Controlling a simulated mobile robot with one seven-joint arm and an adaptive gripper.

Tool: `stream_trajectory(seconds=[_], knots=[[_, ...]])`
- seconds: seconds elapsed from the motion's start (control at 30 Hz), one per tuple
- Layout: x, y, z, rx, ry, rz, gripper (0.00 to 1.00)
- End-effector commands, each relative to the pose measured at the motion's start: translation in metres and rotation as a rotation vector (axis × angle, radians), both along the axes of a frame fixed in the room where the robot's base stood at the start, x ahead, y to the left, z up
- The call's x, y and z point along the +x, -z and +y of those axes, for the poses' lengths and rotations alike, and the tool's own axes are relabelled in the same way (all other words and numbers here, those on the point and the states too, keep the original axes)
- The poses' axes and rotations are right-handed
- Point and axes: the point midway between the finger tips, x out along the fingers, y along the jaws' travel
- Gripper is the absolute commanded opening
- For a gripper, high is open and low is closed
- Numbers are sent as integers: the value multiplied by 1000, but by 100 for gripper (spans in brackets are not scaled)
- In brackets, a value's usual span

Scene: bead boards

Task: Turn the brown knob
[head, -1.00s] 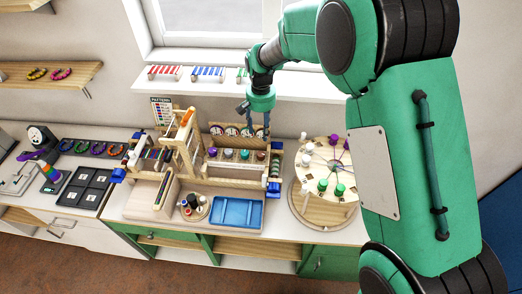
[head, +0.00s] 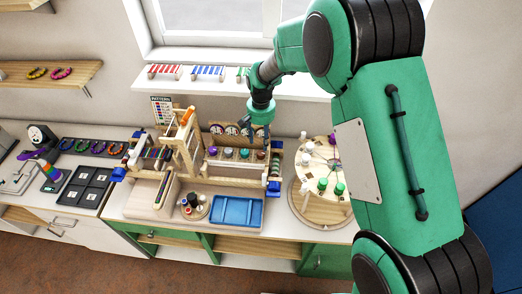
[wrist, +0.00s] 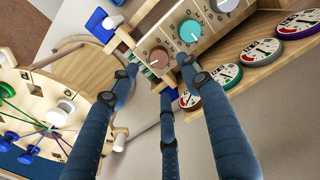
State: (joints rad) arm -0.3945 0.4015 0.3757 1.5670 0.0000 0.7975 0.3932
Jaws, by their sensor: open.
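The brown knob (wrist: 159,58) is a round knob on a wooden panel with numbers around it, at the panel's end. In the head view the brown knob (head: 261,155) is small, at the right end of a row of knobs. My gripper (wrist: 160,73) is open, with its blue fingers spread on both sides of the knob in the wrist view and a third finger below it. Nothing is between the fingers that I can see gripped. In the head view my gripper (head: 260,135) hangs just above the right end of the panel. Whether any finger touches the knob cannot be told.
A teal knob (wrist: 189,31) and a grey knob (wrist: 222,5) sit beside the brown one. Round dials (wrist: 257,52) line the panel's back. A round board with pegs (head: 309,193) stands to the right. A blue tray (head: 237,212) lies in front.

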Motion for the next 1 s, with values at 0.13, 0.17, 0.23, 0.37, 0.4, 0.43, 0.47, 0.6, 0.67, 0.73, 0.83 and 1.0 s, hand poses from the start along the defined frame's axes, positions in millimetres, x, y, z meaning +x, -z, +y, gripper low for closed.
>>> stream_trajectory(seconds=[0.13,0.17,0.23,0.37,0.4,0.43,0.47,0.6,0.67,0.73,0.83,1.0], knots=[[-1,25,0,-1,0,2,48],[0,30,0,-1,0,2,48],[-1,41,0,-1,0,2,48],[0,57,0,0,0,1,48],[0,61,0,-1,0,1,48],[-1,63,0,-1,0,2,48],[-1,65,0,-1,0,2,48],[0,72,0,0,0,0,48],[0,73,0,0,0,-1,48],[0,73,0,0,0,-1,48],[0,73,0,0,0,-1,48],[0,73,0,0,0,0,36]])
